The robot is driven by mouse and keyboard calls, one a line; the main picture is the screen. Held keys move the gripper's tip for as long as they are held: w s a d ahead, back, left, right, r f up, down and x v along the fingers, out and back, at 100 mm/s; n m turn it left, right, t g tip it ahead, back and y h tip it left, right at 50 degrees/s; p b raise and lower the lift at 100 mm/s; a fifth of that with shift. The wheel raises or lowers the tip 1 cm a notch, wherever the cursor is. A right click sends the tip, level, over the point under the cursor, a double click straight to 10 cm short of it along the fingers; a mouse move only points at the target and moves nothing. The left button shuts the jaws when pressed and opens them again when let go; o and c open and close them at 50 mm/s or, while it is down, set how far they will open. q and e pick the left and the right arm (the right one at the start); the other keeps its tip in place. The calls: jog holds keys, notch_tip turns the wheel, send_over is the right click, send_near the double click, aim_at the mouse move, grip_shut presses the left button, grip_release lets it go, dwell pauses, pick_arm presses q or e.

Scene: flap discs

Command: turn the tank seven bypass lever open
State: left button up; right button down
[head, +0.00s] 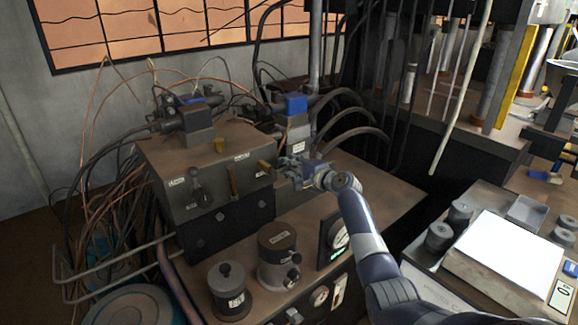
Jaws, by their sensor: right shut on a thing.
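A brown control box (215,160) stands on the bench, with small white labels too small to read. Short brass levers stick out of it: one at the right end (264,166), one on the front face (233,181) and one on top (219,145). A dark lever (200,192) sits at the front left. I cannot read which one is marked tank seven bypass. My right gripper (287,168) is at the box's right end, shut at the right-end brass lever. Its fingers partly hide the contact. My left gripper is out of view.
Two dark canisters (229,287) (277,252) and a gauge (336,235) stand in front of the box. Blue-topped valves (295,103) and hoses crowd behind it. Loose cables (95,190) hang at left. A side table at right holds a white pad (512,250) and grey weights (460,213).

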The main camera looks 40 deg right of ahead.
jog(key=shift+s+f, duration=0.1)
jog(key=shift+f, duration=0.35)
jog(key=c, duration=1.4)
grip_release()
jog(key=shift+o, duration=0.5)
jog(key=shift+s+d+r, duration=0.1)
jog(key=shift+s+r, duration=0.05)
jog(key=shift+r, duration=0.1)
jog(key=shift+r, duration=0.1)
jog(key=a+v, duration=0.1)
jog(key=v, duration=1.1)
jog(key=shift+d, duration=0.5)
